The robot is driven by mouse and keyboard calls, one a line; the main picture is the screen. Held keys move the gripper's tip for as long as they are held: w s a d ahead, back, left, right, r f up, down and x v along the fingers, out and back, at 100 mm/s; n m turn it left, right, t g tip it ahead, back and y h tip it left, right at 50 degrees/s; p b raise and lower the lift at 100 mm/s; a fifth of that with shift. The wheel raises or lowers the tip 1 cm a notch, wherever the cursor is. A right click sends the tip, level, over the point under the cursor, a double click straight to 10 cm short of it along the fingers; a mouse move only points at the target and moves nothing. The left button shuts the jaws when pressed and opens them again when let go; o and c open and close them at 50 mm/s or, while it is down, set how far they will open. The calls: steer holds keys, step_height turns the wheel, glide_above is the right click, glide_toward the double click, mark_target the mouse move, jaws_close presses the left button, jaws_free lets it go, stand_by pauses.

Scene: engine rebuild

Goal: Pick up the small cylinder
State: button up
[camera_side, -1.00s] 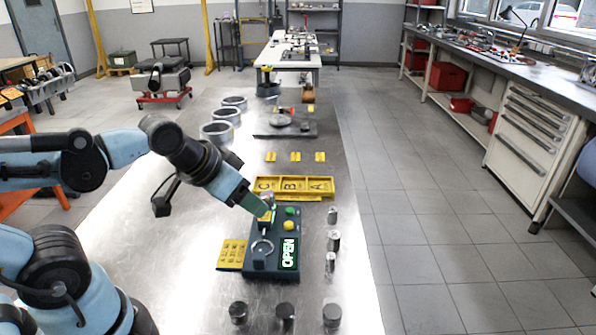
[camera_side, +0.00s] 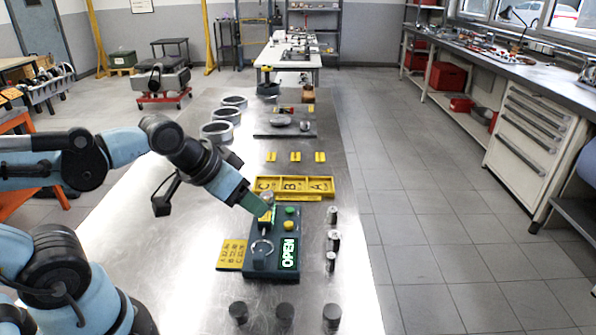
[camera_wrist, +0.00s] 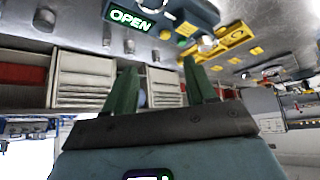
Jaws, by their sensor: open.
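Three small metal cylinders stand in a column on the metal table, right of the dark green control box (camera_side: 257,266) in the side view: a far one (camera_side: 332,214), a middle one (camera_side: 334,240) and a near one (camera_side: 330,262). I cannot tell which the task means. My gripper (camera_side: 267,213) is over the far left part of the box, left of and apart from these cylinders. In the wrist view my gripper (camera_wrist: 158,72) has its two green fingers spread with nothing between them. Small cylinders show beyond the fingers, one of them (camera_wrist: 129,46) left of centre.
Three wider dark-topped cylinders (camera_side: 285,313) stand in a row at the near table edge. A lit OPEN display (camera_side: 289,253) is on the box. A yellow lettered tray (camera_side: 322,196) lies behind it, and a yellow plate (camera_side: 232,255) lies left. Grey rings (camera_side: 217,132) stand farther back.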

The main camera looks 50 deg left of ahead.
steer(key=w+r+m+g, duration=0.1)
steer(key=w+r+g, duration=0.1)
steer(key=w+r, duration=0.25)
steer(key=m+g, duration=0.3)
steer(key=g, duration=0.2)
glide_above(333, 209)
step_height(333, 209, down, 6)
steer(key=f, duration=0.6)
steer(key=shift+w+f, duration=0.2)
steer(key=shift+f, duration=0.2)
steer(key=shift+s+f, duration=0.15)
steer(key=shift+f, duration=1.2)
steer(key=shift+s+f, duration=0.1)
steer(key=shift+f, duration=1.25)
jaws_close()
